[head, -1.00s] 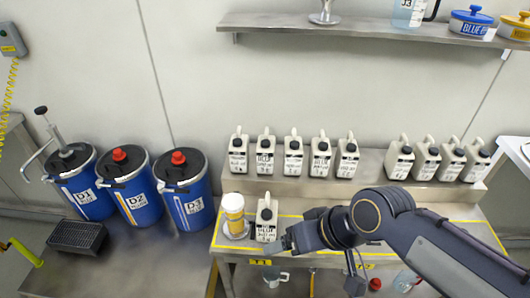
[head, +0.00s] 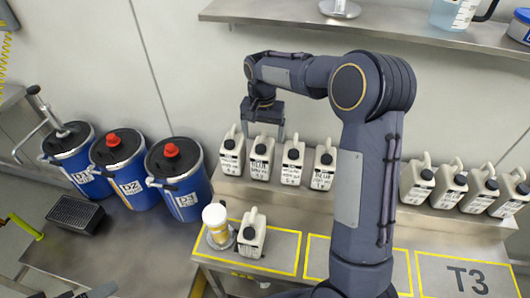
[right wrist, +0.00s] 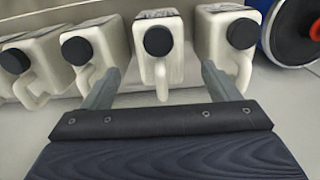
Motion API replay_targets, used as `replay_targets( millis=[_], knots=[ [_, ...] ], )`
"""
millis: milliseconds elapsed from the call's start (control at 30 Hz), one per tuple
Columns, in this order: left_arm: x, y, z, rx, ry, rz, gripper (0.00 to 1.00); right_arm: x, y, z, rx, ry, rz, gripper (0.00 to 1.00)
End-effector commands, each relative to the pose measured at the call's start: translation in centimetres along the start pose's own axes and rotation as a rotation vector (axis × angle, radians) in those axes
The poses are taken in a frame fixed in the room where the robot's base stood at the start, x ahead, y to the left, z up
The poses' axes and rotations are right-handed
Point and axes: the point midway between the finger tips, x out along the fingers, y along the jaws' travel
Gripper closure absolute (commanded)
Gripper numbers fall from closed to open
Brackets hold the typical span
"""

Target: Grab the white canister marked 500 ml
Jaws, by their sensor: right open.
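Several white canisters with black caps stand in a row on the raised steel step, and their label text is too small for me to read, so I cannot tell which says 500 ml. My right gripper (head: 263,128) is open above the second canister from the left (head: 261,158). In the right wrist view this canister (right wrist: 158,45) stands between the open fingers (right wrist: 160,88), with a gap on each side. Another white canister (head: 252,236) stands on the lower bench. A grey tip at the bottom left edge may be my left gripper; its jaws are unclear.
Neighbouring canisters (head: 232,153) (head: 292,162) stand close on both sides. More canisters (head: 417,182) stand at the right. A white jar with a yellow band (head: 217,222) is on the lower bench. Blue drums (head: 180,180) stand at the left. A steel shelf (head: 380,27) runs above.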

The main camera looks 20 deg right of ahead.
Motion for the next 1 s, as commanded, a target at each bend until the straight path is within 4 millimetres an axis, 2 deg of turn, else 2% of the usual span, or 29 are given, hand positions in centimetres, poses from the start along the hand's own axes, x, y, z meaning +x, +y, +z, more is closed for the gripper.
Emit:
replay_targets(
  millis=[500, 767, 1000],
  knots=[
    [-0.8, 0.3, -0.4, 0.000, 0.000, 0.000, 0.16, 6.6, 0.0, 0.0, -0.002, -0.003, -0.001, 0.18],
    [-0.7, 0.3, -0.4, 0.000, 0.000, 0.000, 0.16, 7.0, -0.1, 0.0, -0.003, -0.001, -0.002, 0.18],
    [-0.7, 0.3, -0.4, 0.000, 0.000, 0.000, 0.16, 7.0, -0.1, -0.1, -0.003, -0.001, -0.002, 0.47]
  ],
)
